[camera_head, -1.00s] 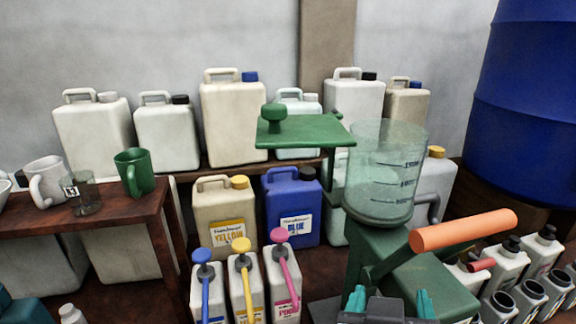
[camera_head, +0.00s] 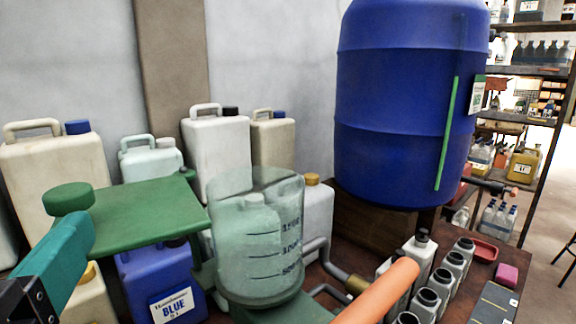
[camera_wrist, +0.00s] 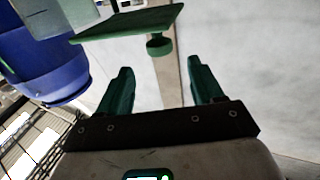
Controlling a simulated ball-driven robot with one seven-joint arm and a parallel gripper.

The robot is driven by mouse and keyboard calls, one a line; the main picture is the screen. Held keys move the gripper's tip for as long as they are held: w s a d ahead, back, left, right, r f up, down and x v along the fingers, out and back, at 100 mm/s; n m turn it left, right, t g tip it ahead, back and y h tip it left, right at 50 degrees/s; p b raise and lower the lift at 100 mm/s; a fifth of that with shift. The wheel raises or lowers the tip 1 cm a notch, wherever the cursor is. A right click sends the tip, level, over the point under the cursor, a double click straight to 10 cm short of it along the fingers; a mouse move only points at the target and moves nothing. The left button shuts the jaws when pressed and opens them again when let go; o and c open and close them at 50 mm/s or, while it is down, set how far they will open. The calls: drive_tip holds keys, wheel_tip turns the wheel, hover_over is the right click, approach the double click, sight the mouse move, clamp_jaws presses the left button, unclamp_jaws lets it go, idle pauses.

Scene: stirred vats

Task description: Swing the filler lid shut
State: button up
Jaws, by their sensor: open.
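The filler lid is a flat green plate (camera_head: 140,215) with a round green knob (camera_head: 68,198) on its outer end. It stands swung out to the left of the clear graduated cylinder (camera_head: 258,245), whose top is open. In the wrist view the lid (camera_wrist: 125,25) and its knob (camera_wrist: 158,47) show at the top. My gripper (camera_wrist: 159,68) is open and empty. The knob appears between and beyond its teal fingertips, apart from them. In the head view one teal finger (camera_head: 60,255) shows at the lower left, just below the knob; the other finger is not clear.
An orange handle (camera_head: 375,292) sticks out in front of the cylinder. A blue jug (camera_head: 160,280) stands below the lid, and pale jugs (camera_head: 215,150) stand behind it. A large blue drum (camera_head: 400,100) stands at the back right. Several small bottles line the right.

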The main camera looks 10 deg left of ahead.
sight(58, 205)
drive_tip(key=p+x, duration=0.1)
drive_tip(key=x, duration=0.7)
drive_tip(key=shift+w+a, duration=0.15)
drive_tip(key=shift+w, duration=0.2)
clamp_jaws()
